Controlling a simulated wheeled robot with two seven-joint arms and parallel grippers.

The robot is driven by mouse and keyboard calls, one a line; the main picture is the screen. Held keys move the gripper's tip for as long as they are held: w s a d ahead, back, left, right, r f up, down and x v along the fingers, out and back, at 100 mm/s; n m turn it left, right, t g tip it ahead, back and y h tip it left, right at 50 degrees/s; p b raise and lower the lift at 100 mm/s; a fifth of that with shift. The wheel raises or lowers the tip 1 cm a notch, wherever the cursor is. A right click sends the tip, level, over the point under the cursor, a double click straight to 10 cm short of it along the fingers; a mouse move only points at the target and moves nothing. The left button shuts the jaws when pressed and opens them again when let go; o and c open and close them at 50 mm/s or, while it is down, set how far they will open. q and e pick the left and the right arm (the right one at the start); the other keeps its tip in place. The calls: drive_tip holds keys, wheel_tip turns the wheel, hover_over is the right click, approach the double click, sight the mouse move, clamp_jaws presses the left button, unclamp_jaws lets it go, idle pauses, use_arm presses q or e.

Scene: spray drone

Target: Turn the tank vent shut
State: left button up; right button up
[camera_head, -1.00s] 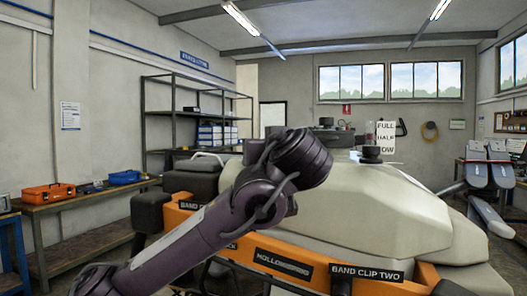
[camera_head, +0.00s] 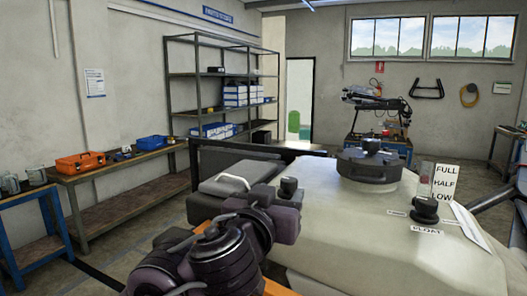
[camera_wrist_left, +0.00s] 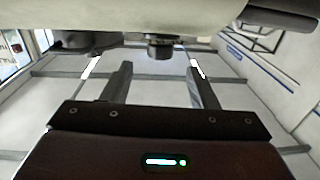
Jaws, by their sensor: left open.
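The pale tank (camera_head: 345,225) fills the right of the head view. It carries a large dark lid (camera_head: 369,172) with a small knob (camera_head: 371,146) on top, a black knob (camera_head: 425,208) by a label reading FLOAT, and a small black knob (camera_head: 289,188) near its left edge. I cannot tell which is the vent. My left arm (camera_head: 220,255) is low beside the tank's left edge; its fingers are hidden there. In the left wrist view my left gripper (camera_wrist_left: 159,75) is open and empty. A dark knob (camera_wrist_left: 160,46) shows beyond and between its fingertips, apart from them.
A FULL/HALF/LOW level card (camera_head: 446,183) stands on the tank's right. A grey case-like part (camera_head: 238,178) lies left of the tank. A workbench (camera_head: 115,172) and a shelf rack (camera_head: 220,90) stand at the left and back. Floor is open between bench and tank.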

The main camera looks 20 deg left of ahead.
sight(287, 184)
use_arm(q)
drive_tip(key=shift+a, duration=0.2)
drive_tip(key=shift+w, duration=0.2)
drive_tip(key=w+b, duration=0.1)
drive_tip(key=w, duration=0.2)
drive_tip(key=shift+d, duration=0.15)
drive_tip(key=w, duration=0.3)
drive_tip(key=shift+w, duration=0.5)
use_arm(e)
drive_tip(key=shift+s+d+f, duration=0.2)
drive_tip(key=shift+d+f, duration=0.1)
drive_tip(key=shift+f, duration=0.05)
use_arm(q)
drive_tip(key=shift+c, duration=0.3)
